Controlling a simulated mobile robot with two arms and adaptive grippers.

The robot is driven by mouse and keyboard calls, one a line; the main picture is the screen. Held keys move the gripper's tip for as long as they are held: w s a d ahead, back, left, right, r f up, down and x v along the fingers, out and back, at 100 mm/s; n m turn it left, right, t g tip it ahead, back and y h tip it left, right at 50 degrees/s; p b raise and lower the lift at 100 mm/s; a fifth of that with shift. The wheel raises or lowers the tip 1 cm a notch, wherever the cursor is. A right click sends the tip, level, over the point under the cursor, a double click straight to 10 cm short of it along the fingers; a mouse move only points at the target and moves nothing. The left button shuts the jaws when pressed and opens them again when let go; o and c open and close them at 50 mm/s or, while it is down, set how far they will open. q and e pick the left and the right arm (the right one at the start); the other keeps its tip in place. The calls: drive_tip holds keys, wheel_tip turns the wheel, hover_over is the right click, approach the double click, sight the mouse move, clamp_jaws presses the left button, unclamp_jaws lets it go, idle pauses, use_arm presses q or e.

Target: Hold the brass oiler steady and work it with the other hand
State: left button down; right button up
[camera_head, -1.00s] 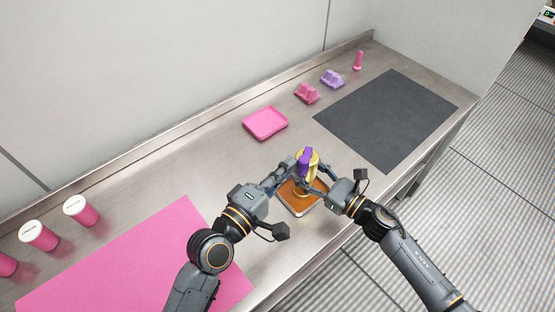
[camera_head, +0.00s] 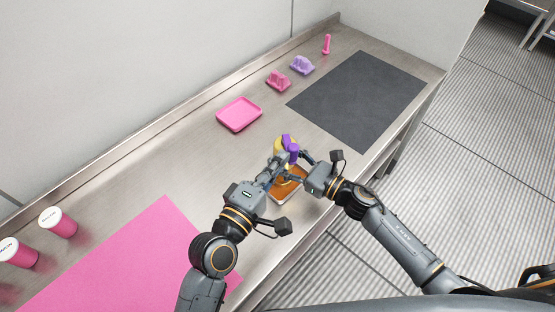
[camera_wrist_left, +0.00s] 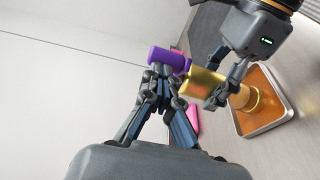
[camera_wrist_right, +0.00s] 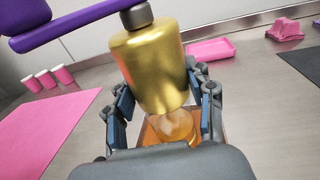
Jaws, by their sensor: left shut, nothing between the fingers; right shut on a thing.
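The brass oiler (camera_head: 279,147) stands over the orange-filled tray (camera_wrist_left: 285,112). Its gold body (camera_wrist_right: 155,70) fills the middle of the right wrist view, with a dark neck and a purple lever (camera_wrist_right: 75,22) on top. My right gripper (camera_head: 303,160) is shut around the oiler's body, a finger on each side. My left gripper (camera_head: 278,162) is shut and empty beside the oiler. In the left wrist view its closed fingertips (camera_wrist_left: 158,76) are close to the purple lever (camera_wrist_left: 168,60); I cannot tell whether they touch. The oiler's foot is partly hidden by the grippers.
A pink tray (camera_head: 239,128), a pink holder (camera_head: 278,80), a purple holder (camera_head: 302,64) and a small pink item (camera_head: 326,44) stand towards the back. A dark mat (camera_head: 360,100) lies right, a pink mat (camera_head: 140,262) left, with pink drums (camera_head: 58,223) beside it.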

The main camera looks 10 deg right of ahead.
drive_tip(key=shift+s+a, duration=0.15)
drive_tip(key=shift+a, duration=0.05)
use_arm(q)
drive_tip(key=a, duration=0.4)
drive_tip(key=s+d, duration=0.3)
drive_tip(key=s, duration=0.6)
drive_tip(key=shift+s+d, duration=0.2)
drive_tip(key=shift+s, duration=0.1)
use_arm(e)
drive_tip(key=shift+d, duration=0.15)
drive_tip(key=o, duration=1.6)
drive_tip(key=shift+c, duration=0.2)
drive_tip(key=shift+d, duration=0.1)
